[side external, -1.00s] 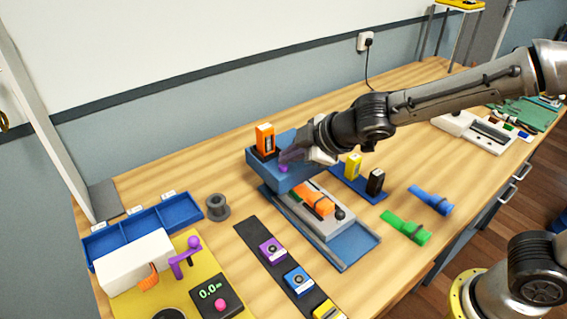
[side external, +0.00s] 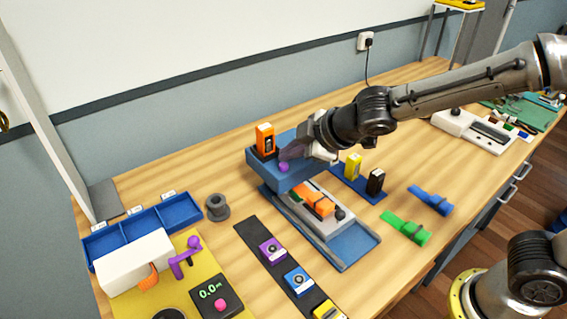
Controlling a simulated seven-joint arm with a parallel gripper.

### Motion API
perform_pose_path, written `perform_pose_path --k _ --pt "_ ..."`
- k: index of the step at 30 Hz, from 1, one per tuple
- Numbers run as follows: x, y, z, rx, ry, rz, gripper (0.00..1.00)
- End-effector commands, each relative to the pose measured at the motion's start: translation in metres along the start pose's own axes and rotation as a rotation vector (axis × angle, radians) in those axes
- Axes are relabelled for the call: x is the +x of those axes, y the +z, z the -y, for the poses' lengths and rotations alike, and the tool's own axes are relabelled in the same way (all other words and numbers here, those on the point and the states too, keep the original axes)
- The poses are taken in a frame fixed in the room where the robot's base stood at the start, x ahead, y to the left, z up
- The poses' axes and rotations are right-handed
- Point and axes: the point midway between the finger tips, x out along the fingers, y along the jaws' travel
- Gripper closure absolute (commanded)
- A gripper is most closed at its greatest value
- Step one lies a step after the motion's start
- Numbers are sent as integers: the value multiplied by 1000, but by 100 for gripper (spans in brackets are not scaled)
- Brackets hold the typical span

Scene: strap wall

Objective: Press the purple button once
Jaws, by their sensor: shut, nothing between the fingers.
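A small round purple button (side external: 283,167) sits on the blue housing (side external: 297,180) in the middle of the bench. My gripper (side external: 291,152) is shut, just above and to the right of the button in the picture. A small gap appears between the fingertips and the button, though depth is hard to judge from this one view. The fingers are partly blurred against the blue housing.
An orange block (side external: 265,139) stands on the housing behind the button. Below is a grey sliding fixture (side external: 325,221) with orange and green pieces. Yellow (side external: 353,166) and black (side external: 376,182) blocks stand at right. A dark strip (side external: 283,266) holds purple, blue and yellow blocks.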

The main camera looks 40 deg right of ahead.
Motion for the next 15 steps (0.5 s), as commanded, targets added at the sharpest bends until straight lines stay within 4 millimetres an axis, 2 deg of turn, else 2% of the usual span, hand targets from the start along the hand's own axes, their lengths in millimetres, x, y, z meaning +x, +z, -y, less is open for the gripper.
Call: perform_pose_path --k 15 --pt "-5 -4 -4 0 1 -1 100"
